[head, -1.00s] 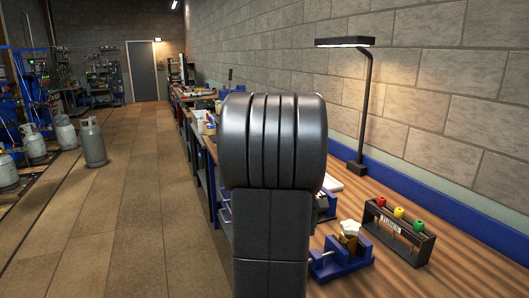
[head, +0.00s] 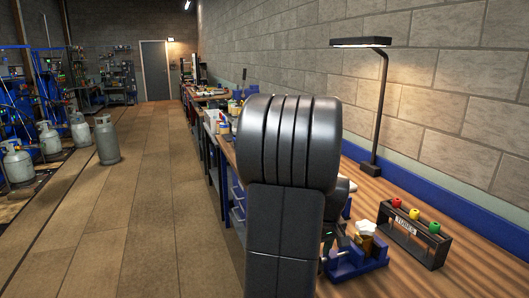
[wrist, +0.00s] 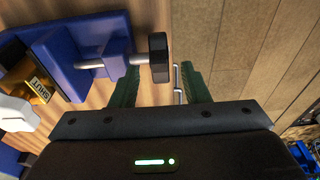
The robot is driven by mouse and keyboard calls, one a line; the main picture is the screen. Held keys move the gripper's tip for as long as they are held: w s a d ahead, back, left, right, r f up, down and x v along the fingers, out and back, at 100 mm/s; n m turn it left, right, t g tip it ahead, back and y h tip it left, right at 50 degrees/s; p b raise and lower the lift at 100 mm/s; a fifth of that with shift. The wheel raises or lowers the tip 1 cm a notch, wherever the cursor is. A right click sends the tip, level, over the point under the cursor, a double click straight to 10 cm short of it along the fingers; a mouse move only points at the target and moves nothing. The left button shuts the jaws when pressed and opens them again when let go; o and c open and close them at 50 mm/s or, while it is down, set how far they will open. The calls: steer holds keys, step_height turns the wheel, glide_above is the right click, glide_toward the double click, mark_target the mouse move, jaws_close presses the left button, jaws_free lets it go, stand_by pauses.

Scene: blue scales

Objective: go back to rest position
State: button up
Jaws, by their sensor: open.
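My gripper (wrist: 160,84) shows in the wrist view with two green fingers spread apart and nothing held between them. A blue vise (wrist: 92,34) is at the upper left of that view, and its black round knob (wrist: 158,57) on a metal rod shows in front of the gap between the fingers. I cannot tell whether the fingers touch it. A brass-coloured part with a white top (wrist: 38,88) sits at the vise. In the head view the vise (head: 352,260) stands on the bench, right of my black arm, which hides most of my gripper.
A black rack (head: 412,235) with red, yellow and green items stands on the wooden bench (head: 440,285). A desk lamp (head: 379,110) stands by the wall. Grey gas cylinders (head: 106,140) stand at the left.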

steer(key=shift+w+a+f, duration=0.1)
steer(key=shift+w+f, duration=0.1)
steer(key=shift+f, duration=0.8)
steer(key=shift+w+f, duration=0.15)
steer(key=shift+f, duration=0.85)
